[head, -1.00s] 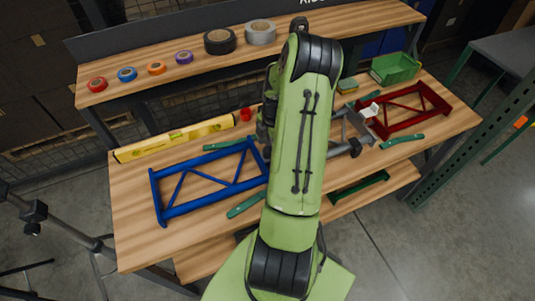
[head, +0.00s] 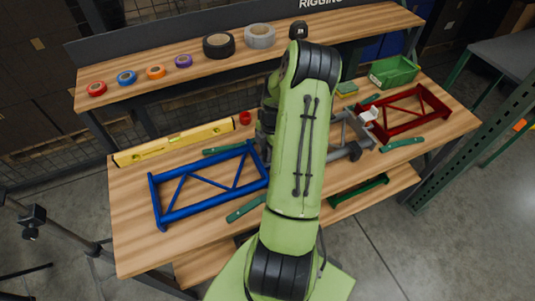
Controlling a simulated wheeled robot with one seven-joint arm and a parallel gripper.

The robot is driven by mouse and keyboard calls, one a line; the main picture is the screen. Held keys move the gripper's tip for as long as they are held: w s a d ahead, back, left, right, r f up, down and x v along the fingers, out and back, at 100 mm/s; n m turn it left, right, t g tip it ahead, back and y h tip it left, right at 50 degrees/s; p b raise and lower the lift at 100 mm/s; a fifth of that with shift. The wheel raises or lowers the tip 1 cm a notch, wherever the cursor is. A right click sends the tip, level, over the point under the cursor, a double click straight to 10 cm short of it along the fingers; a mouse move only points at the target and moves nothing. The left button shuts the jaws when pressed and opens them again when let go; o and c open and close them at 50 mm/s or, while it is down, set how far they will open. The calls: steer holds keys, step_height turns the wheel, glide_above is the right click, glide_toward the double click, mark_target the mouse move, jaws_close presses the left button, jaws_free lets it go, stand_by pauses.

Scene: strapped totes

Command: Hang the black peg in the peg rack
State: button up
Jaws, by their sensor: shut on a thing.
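I make out no black peg and no peg rack in the head view. My green arm rises through the middle of the picture and hides the centre of the workbench (head: 135,240). A dark part, perhaps of my wrist, shows just left of the arm.
A blue frame (head: 166,186) lies left of my arm. Tape rolls (head: 219,45) line the shelf.

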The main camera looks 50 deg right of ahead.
step_height(320, 180, up, 15)
steer(key=p, duration=0.5)
steer(key=shift+f, duration=0.15)
